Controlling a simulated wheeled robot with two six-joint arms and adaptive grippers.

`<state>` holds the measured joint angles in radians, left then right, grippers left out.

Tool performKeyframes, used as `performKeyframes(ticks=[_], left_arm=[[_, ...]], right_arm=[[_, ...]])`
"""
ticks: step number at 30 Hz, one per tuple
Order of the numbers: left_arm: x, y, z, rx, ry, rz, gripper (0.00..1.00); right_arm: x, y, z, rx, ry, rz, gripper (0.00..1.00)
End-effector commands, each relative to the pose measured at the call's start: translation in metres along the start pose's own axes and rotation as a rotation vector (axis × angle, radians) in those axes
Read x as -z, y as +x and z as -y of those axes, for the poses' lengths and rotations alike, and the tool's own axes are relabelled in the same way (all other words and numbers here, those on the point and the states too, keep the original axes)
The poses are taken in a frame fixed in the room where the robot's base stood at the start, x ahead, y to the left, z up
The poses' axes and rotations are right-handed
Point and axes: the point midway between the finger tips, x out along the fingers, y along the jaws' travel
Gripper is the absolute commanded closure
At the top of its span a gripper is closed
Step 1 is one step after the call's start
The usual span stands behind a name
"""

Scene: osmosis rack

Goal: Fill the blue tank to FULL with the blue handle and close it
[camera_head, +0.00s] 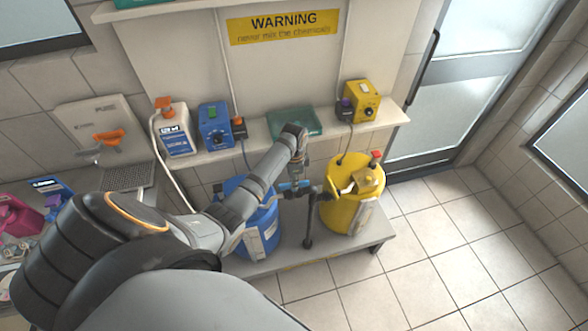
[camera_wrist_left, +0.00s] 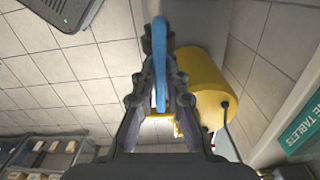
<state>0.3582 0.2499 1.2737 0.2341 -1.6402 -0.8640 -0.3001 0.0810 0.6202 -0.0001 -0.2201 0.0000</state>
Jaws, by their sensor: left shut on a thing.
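The blue tank (camera_head: 262,228) stands on the low grey bench, partly hidden by my left arm. It has a white label on its front, and I cannot read its level. My left gripper (camera_head: 299,175) is beside the tank's right side, between it and the yellow tank (camera_head: 346,212). It is shut on the blue handle (camera_head: 286,186), which sits by the pipework between the tanks. In the left wrist view the blue handle (camera_wrist_left: 160,82) runs lengthwise between the fingers of my left gripper (camera_wrist_left: 160,48). My right gripper is out of view.
A dark vertical pipe (camera_head: 309,222) stands between the tanks. The shelf above holds a blue pump (camera_head: 214,127), a yellow pump (camera_head: 360,101), a white jug (camera_head: 174,130) and a green box (camera_head: 294,122). The tiled floor on the right (camera_head: 470,240) is clear.

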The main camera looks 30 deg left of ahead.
Motion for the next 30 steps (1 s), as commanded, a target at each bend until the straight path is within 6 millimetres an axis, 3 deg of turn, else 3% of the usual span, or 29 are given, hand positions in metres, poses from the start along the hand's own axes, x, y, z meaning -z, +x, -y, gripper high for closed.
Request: performKeyframes(ticks=[9,24,25,30], left_arm=[[-0.0002,0.0006,-0.0005,-0.001,-0.095,0.000,1.00],[-0.0003,0.0006,-0.0005,-0.002,-0.109,0.001,1.00],[-0.0003,0.0006,-0.0005,-0.002,-0.109,0.001,0.84],[-0.0002,0.0004,-0.0004,-0.001,-0.108,0.001,0.65]], right_arm=[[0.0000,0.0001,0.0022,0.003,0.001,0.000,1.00],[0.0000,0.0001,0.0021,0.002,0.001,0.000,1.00],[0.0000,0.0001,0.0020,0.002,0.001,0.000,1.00],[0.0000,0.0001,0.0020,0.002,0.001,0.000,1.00]])
